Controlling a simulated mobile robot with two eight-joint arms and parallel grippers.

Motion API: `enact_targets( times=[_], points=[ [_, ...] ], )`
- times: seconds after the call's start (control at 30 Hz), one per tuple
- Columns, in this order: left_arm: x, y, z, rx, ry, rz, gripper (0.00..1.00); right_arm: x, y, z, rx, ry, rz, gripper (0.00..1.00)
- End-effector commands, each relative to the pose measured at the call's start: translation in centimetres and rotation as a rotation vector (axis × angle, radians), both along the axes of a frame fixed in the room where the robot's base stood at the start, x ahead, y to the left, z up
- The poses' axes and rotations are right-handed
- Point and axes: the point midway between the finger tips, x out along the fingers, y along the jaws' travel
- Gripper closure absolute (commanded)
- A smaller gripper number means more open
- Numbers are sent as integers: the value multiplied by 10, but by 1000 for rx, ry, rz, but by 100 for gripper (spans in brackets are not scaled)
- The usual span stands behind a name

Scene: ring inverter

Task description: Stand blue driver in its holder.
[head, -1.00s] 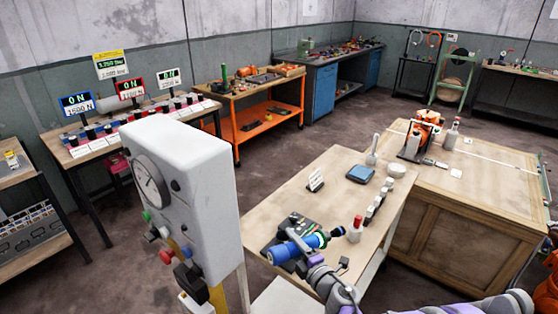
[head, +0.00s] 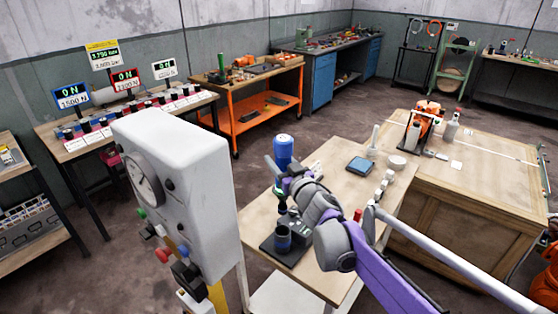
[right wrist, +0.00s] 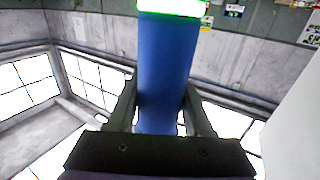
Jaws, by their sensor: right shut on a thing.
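The blue driver (head: 283,147) is held upright above the near end of the workbench. My right gripper (head: 284,170) is shut around it, and its blue body also shows between the two fingers in the right wrist view (right wrist: 165,70). The driver's lower part is partly hidden by my gripper and arm. The holder, a black base (head: 268,247) with a dark round cup (head: 282,238), sits on the bench below the driver, with a visible gap between them. My left gripper is not in view.
A white gauge cabinet (head: 190,190) stands close on the left of the bench. A wooden cabinet table (head: 480,180) adjoins on the right.

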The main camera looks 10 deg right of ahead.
Motion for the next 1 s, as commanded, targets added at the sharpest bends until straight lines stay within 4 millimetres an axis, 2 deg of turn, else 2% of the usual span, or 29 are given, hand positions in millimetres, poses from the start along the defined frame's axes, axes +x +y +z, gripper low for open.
enact_targets(
  times=[0.3, 1.0],
  points=[
    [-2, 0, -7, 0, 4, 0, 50, -1, 0, 1, 3, 1, 1, 100],
    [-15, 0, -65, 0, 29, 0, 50, -1, 0, -74, 3, 1, 2, 100]
  ],
)
